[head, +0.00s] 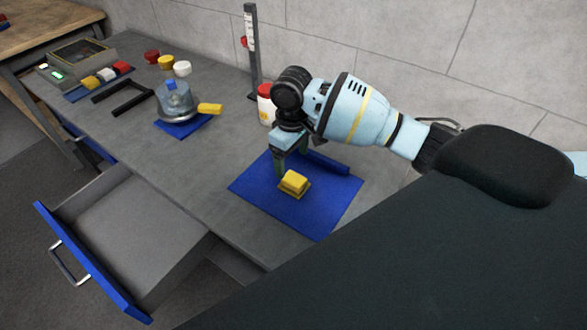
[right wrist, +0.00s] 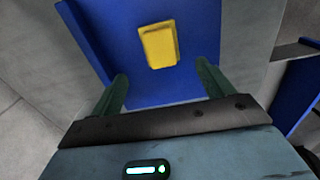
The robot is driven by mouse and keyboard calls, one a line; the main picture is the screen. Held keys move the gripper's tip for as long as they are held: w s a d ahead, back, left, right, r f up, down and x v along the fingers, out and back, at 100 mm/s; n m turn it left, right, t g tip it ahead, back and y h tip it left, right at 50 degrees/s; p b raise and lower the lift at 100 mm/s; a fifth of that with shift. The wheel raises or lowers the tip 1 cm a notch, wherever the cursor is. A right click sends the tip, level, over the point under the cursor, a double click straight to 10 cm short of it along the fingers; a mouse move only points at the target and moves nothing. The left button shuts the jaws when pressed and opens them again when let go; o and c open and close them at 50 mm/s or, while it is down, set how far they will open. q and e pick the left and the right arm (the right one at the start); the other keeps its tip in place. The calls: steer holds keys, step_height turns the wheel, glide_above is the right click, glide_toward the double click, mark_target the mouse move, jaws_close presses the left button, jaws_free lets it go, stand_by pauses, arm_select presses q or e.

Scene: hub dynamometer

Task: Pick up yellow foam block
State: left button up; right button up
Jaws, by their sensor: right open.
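The yellow foam block (head: 294,182) lies on a blue mat (head: 325,213) on the grey bench in the head view. In the right wrist view the yellow foam block (right wrist: 159,46) lies ahead of the fingertips, roughly between their lines. My right gripper (head: 291,163) points down just behind the block in the head view. Its two green fingers (right wrist: 163,80) are spread apart with nothing between them. I cannot tell from these views how high the fingertips are above the mat. My left gripper is not in view.
A red-and-white bottle (head: 265,104) and a dark upright post (head: 252,60) stand behind my right gripper. A round metal device (head: 177,101) with a yellow handle stands to the left. An open drawer (head: 125,215) juts out at the front left.

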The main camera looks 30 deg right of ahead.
mark_target(292, 178)
steer(key=shift+s+a+f, duration=0.1)
steer(key=shift+s+f, duration=0.1)
steer(key=shift+f, duration=3.6)
steer(key=c, duration=1.1)
